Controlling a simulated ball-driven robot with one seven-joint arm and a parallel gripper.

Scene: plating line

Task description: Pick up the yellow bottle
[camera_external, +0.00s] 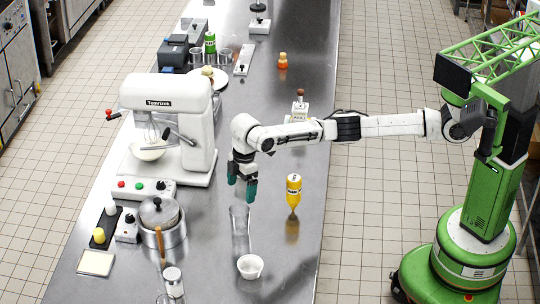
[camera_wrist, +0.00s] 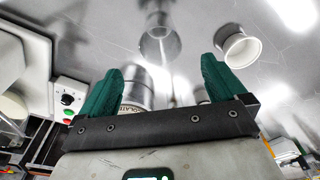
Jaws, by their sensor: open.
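The fingers are apart and empty. In the wrist view the open gripper (camera_wrist: 160,90) shows two green fingers with a wide gap. I cannot make out the yellow bottle in the wrist view.
A clear glass (camera_external: 240,220) and a white cup (camera_external: 250,267) stand in front of my gripper; the cup also shows in the wrist view (camera_wrist: 238,48). A white stand mixer (camera_external: 190,130) and a lidded pot (camera_external: 163,222) are to the left. Counter around the bottle is clear.

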